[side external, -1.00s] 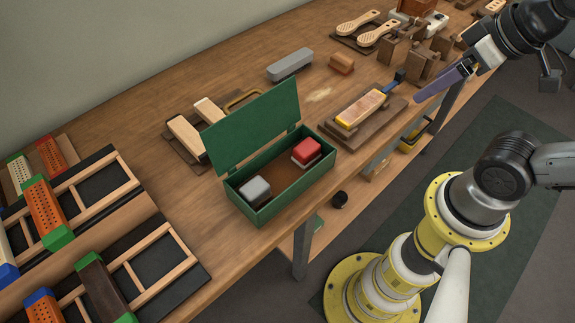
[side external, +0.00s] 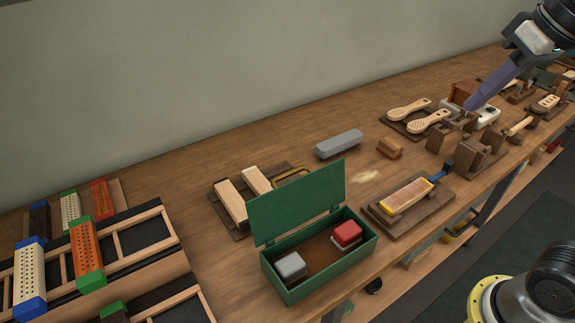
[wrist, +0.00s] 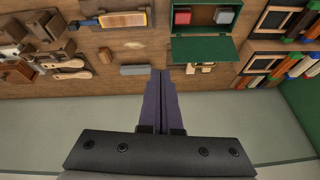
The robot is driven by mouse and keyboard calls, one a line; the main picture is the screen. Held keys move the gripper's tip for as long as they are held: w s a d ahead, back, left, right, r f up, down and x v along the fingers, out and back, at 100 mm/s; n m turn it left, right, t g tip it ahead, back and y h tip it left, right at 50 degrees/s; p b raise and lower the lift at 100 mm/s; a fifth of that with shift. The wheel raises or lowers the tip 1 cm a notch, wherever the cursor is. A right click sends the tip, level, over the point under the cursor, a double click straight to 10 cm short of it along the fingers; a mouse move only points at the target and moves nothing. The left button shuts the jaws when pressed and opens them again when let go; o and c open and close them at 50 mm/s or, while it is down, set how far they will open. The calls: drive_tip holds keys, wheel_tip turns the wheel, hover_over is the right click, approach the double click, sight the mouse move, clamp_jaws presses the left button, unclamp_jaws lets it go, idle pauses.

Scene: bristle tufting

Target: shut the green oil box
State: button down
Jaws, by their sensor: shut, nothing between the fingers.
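The green oil box (side external: 318,279) stands near the front edge of the bench with its lid (side external: 298,204) raised upright at the back. Inside are a grey block (side external: 290,266) at the left and a red block (side external: 346,233) at the right. In the wrist view the open box (wrist: 203,29) is at the top, its lid (wrist: 203,49) toward the wall side. My gripper (side external: 470,106) has long purple fingers, shut and empty, above the far right of the bench, well away from the box. The fingers (wrist: 158,72) also show in the wrist view.
A brush on a wooden board (side external: 407,198) lies right of the box. A grey bar (side external: 339,144) and a small brown block (side external: 389,149) lie behind. Wooden blanks (side external: 231,201) sit behind the lid; brush racks (side external: 150,260) fill the left.

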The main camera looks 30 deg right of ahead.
sight(296, 197)
drive_tip(key=w+a+r+g, duration=0.1)
drive_tip(key=w+a, duration=0.3)
drive_tip(key=w, duration=0.7)
drive_tip(key=w+a+r+g, duration=0.15)
drive_tip(key=w+a, duration=0.25)
drive_tip(key=w, duration=0.6)
drive_tip(key=w+a+f+n+g, duration=0.1)
drive_tip(key=w+a+f+g, duration=0.1)
drive_tip(key=w+a+f, duration=0.5)
drive_tip(key=w+a+f+n+g, duration=0.1)
drive_tip(key=w+a+f, duration=0.15)
drive_tip(key=f, duration=0.85)
drive_tip(key=s+f, duration=0.4)
drive_tip(key=f, duration=0.4)
drive_tip(key=shift+d+f, duration=0.15)
drive_tip(key=shift+d, duration=0.05)
drive_tip(key=shift+s+r+t, duration=0.2)
drive_tip(key=shift+s+t, duration=0.1)
drive_tip(key=shift+t, duration=0.15)
